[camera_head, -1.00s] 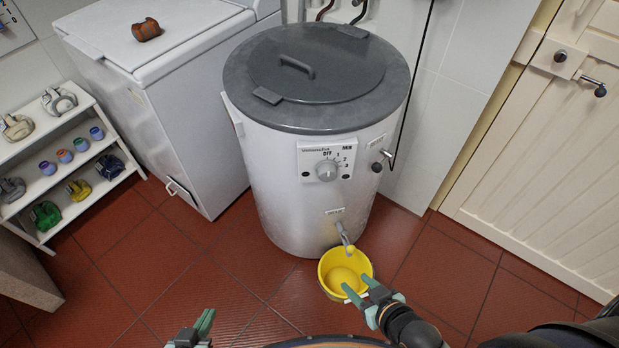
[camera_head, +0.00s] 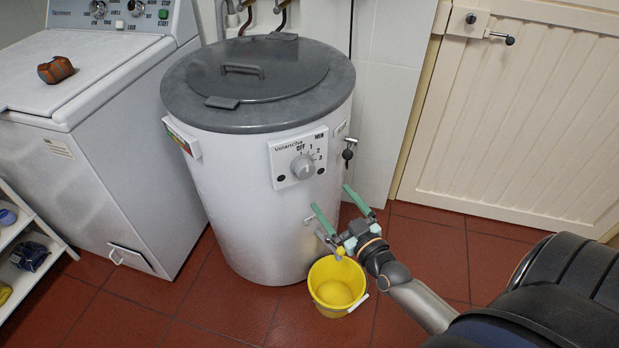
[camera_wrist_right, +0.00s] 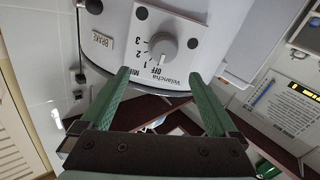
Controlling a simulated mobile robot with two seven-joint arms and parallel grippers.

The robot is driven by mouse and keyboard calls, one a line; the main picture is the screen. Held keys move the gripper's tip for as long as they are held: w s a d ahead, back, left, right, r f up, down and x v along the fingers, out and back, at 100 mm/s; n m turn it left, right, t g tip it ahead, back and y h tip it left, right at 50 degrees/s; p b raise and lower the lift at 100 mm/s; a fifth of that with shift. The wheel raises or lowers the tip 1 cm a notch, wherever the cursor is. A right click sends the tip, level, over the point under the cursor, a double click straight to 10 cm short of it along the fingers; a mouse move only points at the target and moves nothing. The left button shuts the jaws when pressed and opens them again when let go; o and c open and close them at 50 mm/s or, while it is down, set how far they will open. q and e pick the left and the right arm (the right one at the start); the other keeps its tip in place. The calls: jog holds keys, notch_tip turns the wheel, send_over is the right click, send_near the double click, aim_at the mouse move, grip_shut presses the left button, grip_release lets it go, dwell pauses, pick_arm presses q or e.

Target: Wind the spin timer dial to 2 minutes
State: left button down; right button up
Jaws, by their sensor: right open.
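The spin timer dial (camera_head: 303,167) is a round grey knob on a white panel (camera_head: 283,182), on the front of a white drum-shaped spinner (camera_head: 235,225). The panel is marked OFF, 1, 2, 3 and MIN. The dial also shows in the right wrist view (camera_wrist_right: 163,47). It seems to sit near OFF, but its exact setting is too small to tell. My right gripper (camera_head: 333,198) is open and empty, below and right of the dial in the head view. In the right wrist view its green fingers (camera_wrist_right: 160,75) spread apart, with the dial beyond them. My left gripper is out of view.
A yellow bucket (camera_head: 325,306) stands on the red tiles below the spinner's spout, under my right gripper. A dark-knobbed lever (camera_head: 348,154) sticks out right of the panel. A white washing machine (camera_head: 80,125) stands at left, and a cream door (camera_head: 520,120) at right.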

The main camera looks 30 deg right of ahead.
aim_at(308, 172)
jog(key=w+b, duration=0.1)
jog(key=w, duration=0.9)
jog(key=shift+d, duration=0.1)
jog(key=shift+w, duration=0.35)
jog(key=shift+w+b, duration=0.3)
jog(key=shift+w, duration=0.15)
jog(key=c, duration=1.4)
jog(key=shift+o, duration=0.2)
